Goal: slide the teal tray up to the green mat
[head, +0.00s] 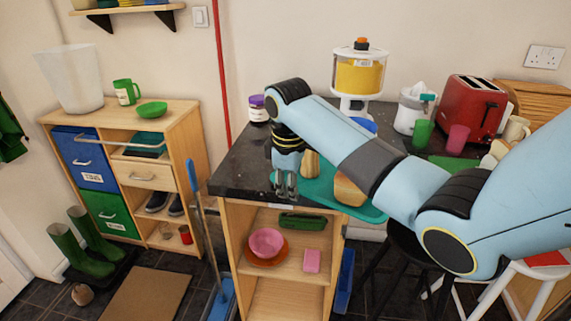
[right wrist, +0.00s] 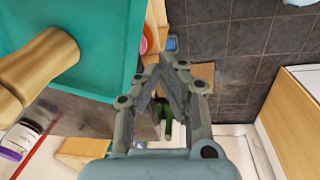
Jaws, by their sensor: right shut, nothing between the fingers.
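The teal tray (head: 372,211) lies on the dark counter top, partly hidden behind my right arm. Wooden pieces (head: 349,190) stand on it. The tray also fills the upper left of the right wrist view (right wrist: 112,62), with a wooden piece (right wrist: 45,68) on it. My right gripper (head: 285,193) points down at the tray's left end, near the counter's front edge. Its fingers (right wrist: 172,68) are shut and empty, beside the tray's edge; I cannot tell whether they touch. The green mat (head: 452,161) lies further right on the counter, partly covered by my arm. My left gripper is out of view.
Behind are a purple-lidded jar (head: 258,110), a yellow-filled dispenser (head: 359,78), a blue bowl (head: 364,125), a juicer (head: 413,108) and a red toaster (head: 473,107). Green (head: 422,134) and pink (head: 457,139) cups stand by the mat.

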